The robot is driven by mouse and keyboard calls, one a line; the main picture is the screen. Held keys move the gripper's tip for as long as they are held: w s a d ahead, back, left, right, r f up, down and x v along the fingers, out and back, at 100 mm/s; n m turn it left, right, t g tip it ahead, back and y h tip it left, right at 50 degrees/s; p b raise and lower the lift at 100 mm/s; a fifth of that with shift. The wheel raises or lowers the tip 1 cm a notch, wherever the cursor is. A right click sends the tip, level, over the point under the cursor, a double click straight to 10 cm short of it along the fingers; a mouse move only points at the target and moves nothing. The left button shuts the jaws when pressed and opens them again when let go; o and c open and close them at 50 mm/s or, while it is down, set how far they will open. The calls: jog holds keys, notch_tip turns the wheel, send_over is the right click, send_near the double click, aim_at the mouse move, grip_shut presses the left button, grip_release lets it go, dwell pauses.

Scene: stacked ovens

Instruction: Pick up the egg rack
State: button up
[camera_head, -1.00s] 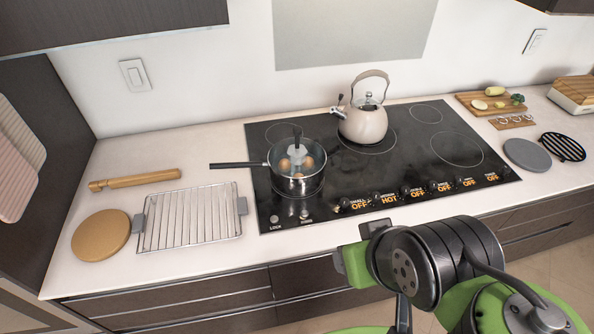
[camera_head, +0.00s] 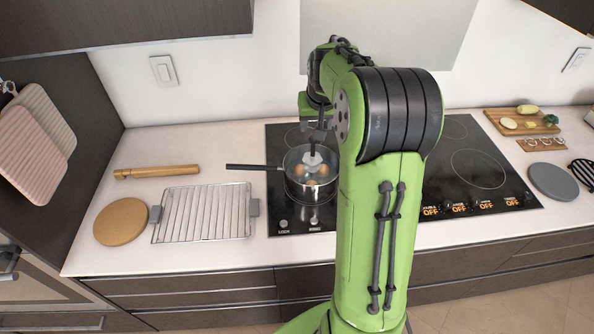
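A steel pot (camera_head: 311,190) with a long dark handle stands on the left front of the black cooktop. Inside it, several brown eggs sit around a pale centre piece, which looks like the egg rack (camera_head: 312,161). My gripper (camera_head: 317,140) hangs directly above the pot, at the top of the rack's upright handle. The rack's handle is mostly hidden by the gripper, so I cannot tell whether the fingers touch it or are closed on it.
A wire grid (camera_head: 205,213), a round wooden board (camera_head: 121,222) and a rolling pin (camera_head: 157,171) lie left of the cooktop (camera_head: 470,165). A wooden holder with rings (camera_head: 541,144), a cutting board with food (camera_head: 523,123) and a grey disc (camera_head: 553,181) lie right. My arm hides the kettle.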

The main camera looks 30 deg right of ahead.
aim_at(313, 146)
jog(key=p+x, duration=0.1)
jog(key=x, duration=1.3)
jog(key=shift+d+f, duration=0.2)
jog(key=shift+f, duration=0.2)
jog(key=shift+s+a+r, duration=0.1)
jog(key=shift+s, duration=0.1)
jog(key=shift+c, duration=1.6)
grip_shut()
